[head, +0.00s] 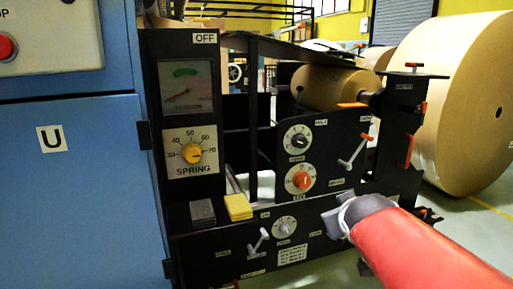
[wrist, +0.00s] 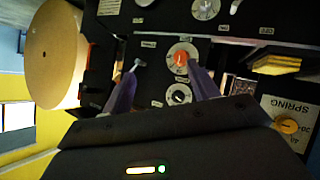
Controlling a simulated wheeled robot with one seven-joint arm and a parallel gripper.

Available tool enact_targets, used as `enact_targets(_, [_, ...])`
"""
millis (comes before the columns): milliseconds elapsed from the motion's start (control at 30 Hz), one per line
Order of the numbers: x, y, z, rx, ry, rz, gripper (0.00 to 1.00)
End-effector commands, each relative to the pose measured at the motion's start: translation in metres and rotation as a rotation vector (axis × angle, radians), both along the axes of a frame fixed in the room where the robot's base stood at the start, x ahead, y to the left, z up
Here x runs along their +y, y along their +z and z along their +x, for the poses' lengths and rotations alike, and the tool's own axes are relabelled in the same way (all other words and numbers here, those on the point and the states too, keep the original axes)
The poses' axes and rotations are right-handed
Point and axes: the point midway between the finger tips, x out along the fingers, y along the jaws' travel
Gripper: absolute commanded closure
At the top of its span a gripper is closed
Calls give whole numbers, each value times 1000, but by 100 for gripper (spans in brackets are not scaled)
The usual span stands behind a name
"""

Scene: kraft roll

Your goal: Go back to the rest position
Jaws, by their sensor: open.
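My gripper (head: 340,220) shows at the end of my red and grey arm, low in front of the black machine panel (head: 325,165). In the wrist view my gripper (wrist: 163,68) is open, its two purple fingers apart with nothing held between them. An orange knob (wrist: 180,57) shows beyond the fingers, near the right fingertip. A black-centred dial (wrist: 179,95) shows between the fingers. In the head view the orange knob (head: 299,180) and the dial (head: 298,139) are both clear of my arm. I cannot tell the exact gap between fingertips and panel.
A large kraft roll (head: 474,105) stands at the right. A small lever (head: 351,151) juts from the panel and another lever (head: 259,241) sits lower. Yellow (head: 238,207) and grey (head: 202,212) blocks are left of the panel. A blue cabinet (head: 75,180) fills the left.

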Motion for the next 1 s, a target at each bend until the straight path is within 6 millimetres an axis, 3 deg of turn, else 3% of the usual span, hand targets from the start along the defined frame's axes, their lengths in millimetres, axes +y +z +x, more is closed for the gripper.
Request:
enact_targets(33, [5, -12, -32, 58, -33, 50, 40])
enact_targets(100, [9, -31, -69, 144, -74, 121, 40])
enact_targets(433, [45, -100, -199, 470, -131, 375, 40])
enact_targets(800, [45, -8, -200, 481, -134, 377, 40])
enact_targets(1000, [45, 25, -200, 480, -134, 377, 40])
